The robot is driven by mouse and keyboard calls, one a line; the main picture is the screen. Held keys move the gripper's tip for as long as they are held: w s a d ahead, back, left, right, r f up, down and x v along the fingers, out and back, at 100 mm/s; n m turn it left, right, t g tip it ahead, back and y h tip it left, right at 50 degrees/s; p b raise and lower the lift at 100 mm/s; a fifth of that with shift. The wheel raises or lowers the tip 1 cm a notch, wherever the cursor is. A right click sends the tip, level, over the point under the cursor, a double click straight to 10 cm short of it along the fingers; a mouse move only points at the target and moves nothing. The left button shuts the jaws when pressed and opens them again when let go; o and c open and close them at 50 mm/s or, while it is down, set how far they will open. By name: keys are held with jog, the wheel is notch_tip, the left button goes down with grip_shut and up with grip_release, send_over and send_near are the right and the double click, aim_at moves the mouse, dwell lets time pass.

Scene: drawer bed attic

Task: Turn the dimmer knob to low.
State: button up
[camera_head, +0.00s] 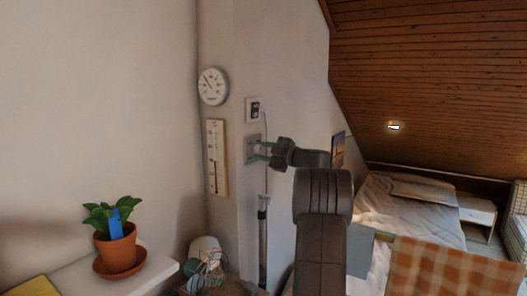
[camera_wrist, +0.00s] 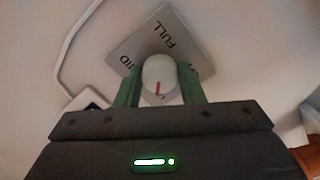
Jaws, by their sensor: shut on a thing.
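The dimmer knob (camera_wrist: 160,76) is a rounded white knob with a red pointer line, on a grey plate (camera_wrist: 190,35) on the wall. The plate reads "FULL" at the upper right and letters ending in "ID" at the left in the wrist view; a further label is mostly hidden behind the knob and gripper. The red line points toward the bottom of the wrist view. My gripper (camera_wrist: 160,88) has its two green fingers on either side of the knob and is shut on it. In the head view the plate (camera_head: 252,149) shows beside my gripper (camera_head: 262,151), and the knob is hidden.
A round dial (camera_head: 212,86) and a thermometer board (camera_head: 217,157) hang to the left. A potted plant (camera_head: 118,247) stands on a white shelf (camera_head: 150,270). A bed (camera_head: 410,215) is at the right.

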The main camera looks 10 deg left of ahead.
jog(key=o, duration=1)
jog(key=b+v, duration=0.3)
jog(key=v, duration=1)
jog(key=shift+d, duration=0.4)
jog(key=shift+s, duration=0.15)
